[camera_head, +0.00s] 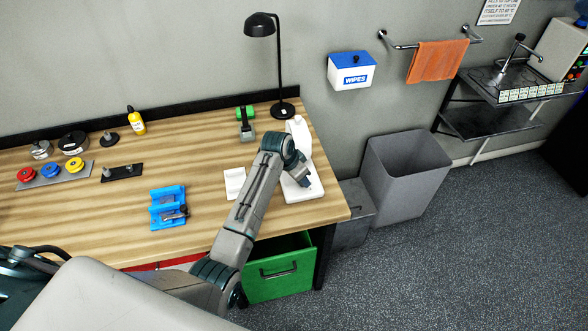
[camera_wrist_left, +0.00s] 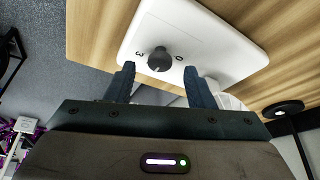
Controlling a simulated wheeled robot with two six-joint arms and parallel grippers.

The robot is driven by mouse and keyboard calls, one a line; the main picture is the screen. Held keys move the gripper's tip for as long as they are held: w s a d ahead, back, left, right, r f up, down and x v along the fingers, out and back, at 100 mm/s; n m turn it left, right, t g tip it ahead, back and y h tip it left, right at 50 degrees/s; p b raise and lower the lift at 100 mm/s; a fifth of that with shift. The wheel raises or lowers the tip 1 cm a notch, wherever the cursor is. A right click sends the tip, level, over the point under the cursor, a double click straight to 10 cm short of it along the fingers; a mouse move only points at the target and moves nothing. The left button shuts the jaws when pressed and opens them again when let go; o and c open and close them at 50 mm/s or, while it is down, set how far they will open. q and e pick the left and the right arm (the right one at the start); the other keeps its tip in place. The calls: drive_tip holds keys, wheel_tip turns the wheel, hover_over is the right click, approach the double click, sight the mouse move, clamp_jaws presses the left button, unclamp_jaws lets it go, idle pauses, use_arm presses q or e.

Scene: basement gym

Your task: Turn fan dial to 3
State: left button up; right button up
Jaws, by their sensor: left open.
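The white fan's flat base (camera_head: 303,192) is at the right end of the wooden workbench, with the fan's white upper part (camera_head: 297,126) partly hidden behind my arm. In the left wrist view, the base (camera_wrist_left: 215,32) carries a dark round dial (camera_wrist_left: 160,60) with a "3" on its left and a "0" on its right. Which mark the dial points at is unclear. My left gripper (camera_head: 306,182) is over the base; in the wrist view its two fingers (camera_wrist_left: 159,78) are apart, one on each side of the dial, with visible gaps. My right gripper is not in view.
A black desk lamp (camera_head: 279,60) stands behind the fan. A white pad (camera_head: 234,183) and a blue fixture (camera_head: 168,207) lie left of my arm. Coloured buttons (camera_head: 51,171) are farther left. A grey bin (camera_head: 404,178) stands right of the bench; a green drawer (camera_head: 279,276) is below.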

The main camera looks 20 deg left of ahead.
use_arm(q)
drive_tip(key=b+v, duration=0.2)
drive_tip(key=v, duration=0.7)
drive_tip(key=shift+f, duration=0.1)
